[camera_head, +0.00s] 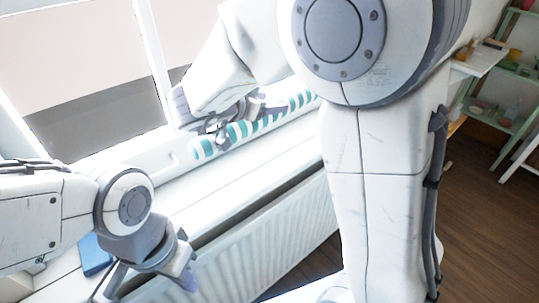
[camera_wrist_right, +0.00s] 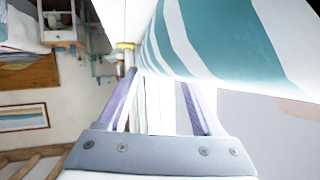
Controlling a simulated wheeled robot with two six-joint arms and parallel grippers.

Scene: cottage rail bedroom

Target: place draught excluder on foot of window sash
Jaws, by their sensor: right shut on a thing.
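The draught excluder (camera_head: 236,134) is a long teal-and-white striped roll. In the head view it runs slantwise along the foot of the window sash (camera_head: 128,152), above the white sill (camera_head: 215,183). Its right end is hidden behind my right arm. I cannot tell whether it touches the sash or sill. My right gripper (camera_head: 214,127) is shut on it near its left end. The right wrist view shows the striped roll (camera_wrist_right: 215,45) large beyond the fingers (camera_wrist_right: 157,100). My left gripper (camera_head: 152,284) is open and empty, low at the left, apart from the excluder.
A white radiator (camera_head: 285,238) stands below the sill. A blue object (camera_head: 95,256) lies partly hidden behind my left arm. A green shelf unit (camera_head: 505,97) with small items stands at the far right. The wooden floor (camera_head: 475,205) there looks clear.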

